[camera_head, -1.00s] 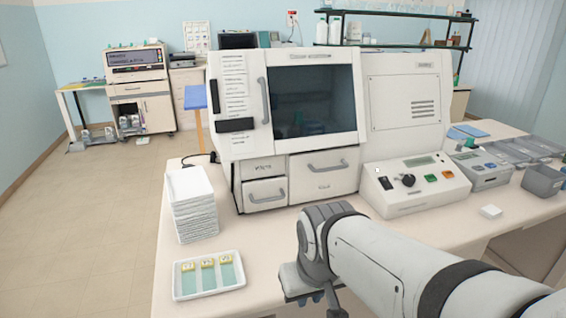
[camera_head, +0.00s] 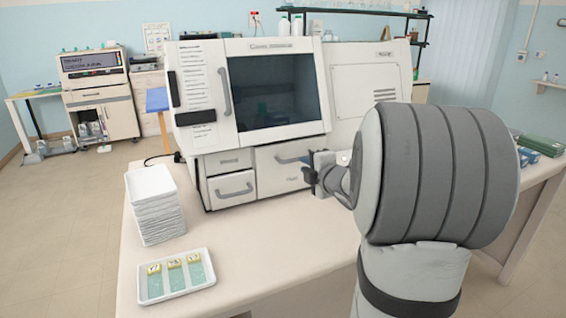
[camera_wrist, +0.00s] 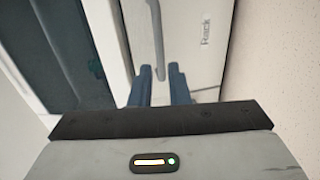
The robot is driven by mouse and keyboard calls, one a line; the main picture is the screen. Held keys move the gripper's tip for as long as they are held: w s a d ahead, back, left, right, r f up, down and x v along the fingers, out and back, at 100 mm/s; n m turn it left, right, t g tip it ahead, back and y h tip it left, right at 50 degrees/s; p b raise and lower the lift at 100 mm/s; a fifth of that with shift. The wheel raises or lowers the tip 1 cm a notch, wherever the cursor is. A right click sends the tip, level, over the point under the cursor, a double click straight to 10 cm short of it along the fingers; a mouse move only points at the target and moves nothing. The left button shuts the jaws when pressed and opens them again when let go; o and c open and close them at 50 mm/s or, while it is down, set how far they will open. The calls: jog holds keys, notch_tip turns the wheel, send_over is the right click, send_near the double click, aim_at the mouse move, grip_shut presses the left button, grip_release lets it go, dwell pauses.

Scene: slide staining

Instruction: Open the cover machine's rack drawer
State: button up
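The cover machine (camera_head: 200,65) is a white cabinet with a dark window. Its rack drawer (camera_head: 276,178) is the larger lower-right drawer, and it looks shut. In the wrist view the drawer front (camera_wrist: 205,62) carries the word "Rack". The bar handle (camera_head: 288,159) also shows in the wrist view (camera_wrist: 157,40). My gripper (camera_head: 310,172) is at the right part of the drawer front. In the wrist view its two blue fingers (camera_wrist: 162,75) are apart, with the handle's lower end in line with the gap. Whether they touch the handle is unclear. My arm hides the drawer's right side.
Two smaller drawers (camera_head: 232,187) are left of the rack drawer. A stack of white trays (camera_head: 152,205) and a white tray (camera_head: 207,286) with three slides are on the table (camera_head: 240,260) at left. The tabletop before the drawers is clear.

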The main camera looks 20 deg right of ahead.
aim_at(296, 160)
jog(key=x, duration=0.7)
jog(key=shift+w+p, duration=0.25)
jog(key=shift+p, duration=0.1)
jog(key=shift+c, duration=0.5)
grip_shut()
